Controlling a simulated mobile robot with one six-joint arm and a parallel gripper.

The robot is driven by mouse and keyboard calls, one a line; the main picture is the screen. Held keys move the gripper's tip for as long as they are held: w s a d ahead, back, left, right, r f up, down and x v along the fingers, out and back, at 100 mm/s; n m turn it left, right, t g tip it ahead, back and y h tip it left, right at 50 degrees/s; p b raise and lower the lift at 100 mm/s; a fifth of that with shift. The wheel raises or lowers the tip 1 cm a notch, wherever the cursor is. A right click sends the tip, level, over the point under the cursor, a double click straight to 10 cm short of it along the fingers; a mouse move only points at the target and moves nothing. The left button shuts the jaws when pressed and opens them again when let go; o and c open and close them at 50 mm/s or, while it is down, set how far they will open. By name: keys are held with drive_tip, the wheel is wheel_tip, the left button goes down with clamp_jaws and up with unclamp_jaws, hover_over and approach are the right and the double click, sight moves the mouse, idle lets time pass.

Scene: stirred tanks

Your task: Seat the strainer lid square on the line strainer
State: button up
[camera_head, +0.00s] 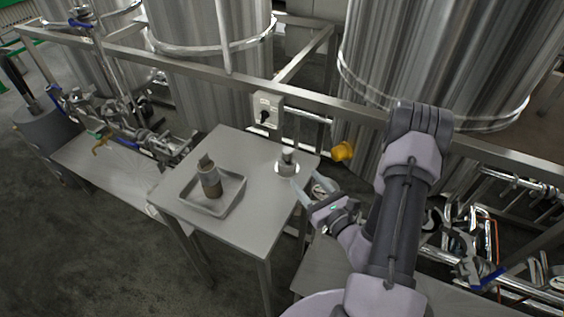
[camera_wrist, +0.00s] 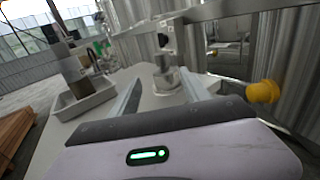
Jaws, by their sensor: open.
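A small round metal piece (camera_head: 287,165) with a wider base and a narrower top stands upright near the table's back right corner. It also shows in the wrist view (camera_wrist: 166,76), beyond my fingertips. It looks like the strainer or its lid; I cannot tell which, or whether it is two parts stacked. My gripper (camera_head: 309,184) is open and empty at the table's right edge, a little short of the metal piece and apart from it. In the wrist view its two fingers (camera_wrist: 160,86) point toward the piece, one on each side of the line to it.
A grey tray (camera_head: 232,193) on the table (camera_head: 243,233) holds an upright brown bottle-like container (camera_head: 210,180) with a grey top. A switch box (camera_head: 266,108) is on the rail behind. A yellow knob (camera_head: 342,151) sits right of the table, before the steel tanks. The table's front is clear.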

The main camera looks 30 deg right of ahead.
sight(290, 159)
drive_tip(key=w, duration=0.7)
drive_tip(key=shift+a, duration=0.3)
drive_tip(key=w+b, duration=0.1)
drive_tip(key=w, duration=0.1)
drive_tip(key=w+b, duration=0.1)
drive_tip(key=w, duration=0.2)
drive_tip(key=shift+w+d+f, duration=0.15)
drive_tip(key=shift+w, duration=0.15)
clamp_jaws()
